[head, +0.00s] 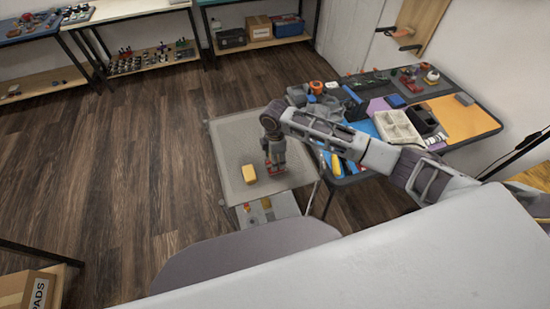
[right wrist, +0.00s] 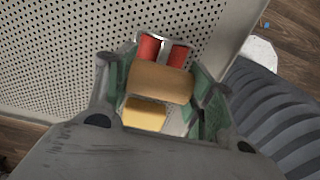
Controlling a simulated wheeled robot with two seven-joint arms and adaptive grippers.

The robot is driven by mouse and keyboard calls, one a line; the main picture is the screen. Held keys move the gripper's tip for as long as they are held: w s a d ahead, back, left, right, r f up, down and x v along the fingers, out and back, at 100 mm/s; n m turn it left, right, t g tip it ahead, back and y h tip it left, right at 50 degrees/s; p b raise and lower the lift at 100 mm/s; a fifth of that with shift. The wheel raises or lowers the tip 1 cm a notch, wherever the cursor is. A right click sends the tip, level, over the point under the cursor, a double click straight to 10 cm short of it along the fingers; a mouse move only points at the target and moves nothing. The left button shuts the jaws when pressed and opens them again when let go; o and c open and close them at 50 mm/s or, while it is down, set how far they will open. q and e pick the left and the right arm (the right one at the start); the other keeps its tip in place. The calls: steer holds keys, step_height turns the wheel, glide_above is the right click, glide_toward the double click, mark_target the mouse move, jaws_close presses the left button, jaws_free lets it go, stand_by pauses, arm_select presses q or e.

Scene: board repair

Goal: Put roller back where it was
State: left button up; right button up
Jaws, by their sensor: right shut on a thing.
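My right gripper (head: 275,168) reaches down over the grey perforated board, and it also shows in the right wrist view (right wrist: 160,85). It is shut on the roller, a tan-brown cylinder (right wrist: 160,82) between the green-sided fingers. Two red cylindrical parts (right wrist: 148,50) show just beyond the tan part; a bit of red also shows at the fingertips in the head view. I cannot tell whether the roller touches the board. My left gripper is not in view.
A yellow block (head: 248,173) lies on the perforated board (head: 232,140), left of my right gripper. A crowded worktable (head: 465,128) with trays and tools stands at right. Shelving tables line the back wall. The dark wood floor at left is clear.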

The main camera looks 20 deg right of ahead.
steer(key=shift+f, duration=0.35)
stand_by(0.3)
steer(key=shift+s+f, duration=0.2)
steer(key=shift+f, duration=0.2)
steer(key=c, duration=0.4)
steer(key=o, duration=1.3)
steer(key=shift+w+f, duration=0.1)
steer(key=shift+w, duration=0.1)
steer(key=shift+r, duration=0.3)
steer(key=shift+r, duration=0.4)
step_height(320, 180, up, 12)
steer(key=shift+r, duration=0.15)
steer(key=shift+a, duration=0.1)
